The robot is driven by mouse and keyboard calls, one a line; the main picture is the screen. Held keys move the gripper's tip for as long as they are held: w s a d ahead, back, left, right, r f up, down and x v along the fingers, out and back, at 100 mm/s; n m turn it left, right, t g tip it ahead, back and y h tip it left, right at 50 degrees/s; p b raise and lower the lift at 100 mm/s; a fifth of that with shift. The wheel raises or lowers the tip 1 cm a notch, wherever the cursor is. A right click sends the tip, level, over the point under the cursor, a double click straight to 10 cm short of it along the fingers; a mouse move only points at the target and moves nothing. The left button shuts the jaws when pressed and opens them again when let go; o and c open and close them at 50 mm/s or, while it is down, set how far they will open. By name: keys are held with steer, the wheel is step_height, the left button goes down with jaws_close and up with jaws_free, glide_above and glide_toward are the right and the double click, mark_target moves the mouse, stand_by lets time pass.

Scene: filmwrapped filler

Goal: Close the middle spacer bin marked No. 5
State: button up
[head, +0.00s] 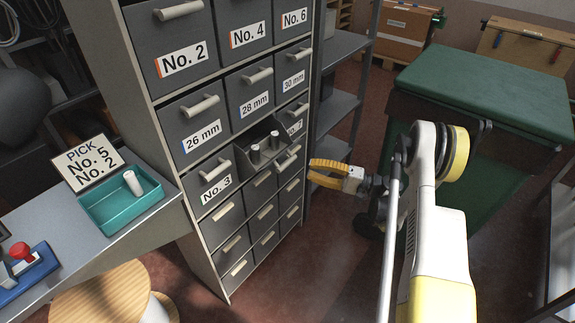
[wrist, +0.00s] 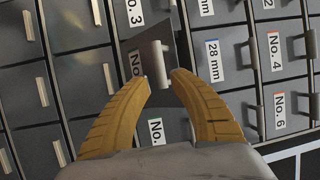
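In the wrist view the handle (wrist: 158,64) shows just beyond my fingertips, beside a partly hidden "No." label (wrist: 136,64); the number cannot be read. My yellow-fingered gripper (head: 312,172) is in front of the cabinet, right of the open bin. In the wrist view my gripper (wrist: 162,78) is open and empty; contact with the bin cannot be told.
Neighbouring bins, such as No. 3 (head: 208,180) and 28 mm (head: 249,90), are shut. A teal tray (head: 115,216) with a pale cylinder and a pick sign (head: 88,161) are on the left bench. A green-covered container (head: 480,85) stands behind my arm at right.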

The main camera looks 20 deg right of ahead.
mark_target(288, 163)
steer(key=b+x, duration=0.2)
steer(key=x, duration=0.6)
steer(key=shift+w+a, duration=0.2)
steer(key=shift+c, duration=0.4)
jaws_close()
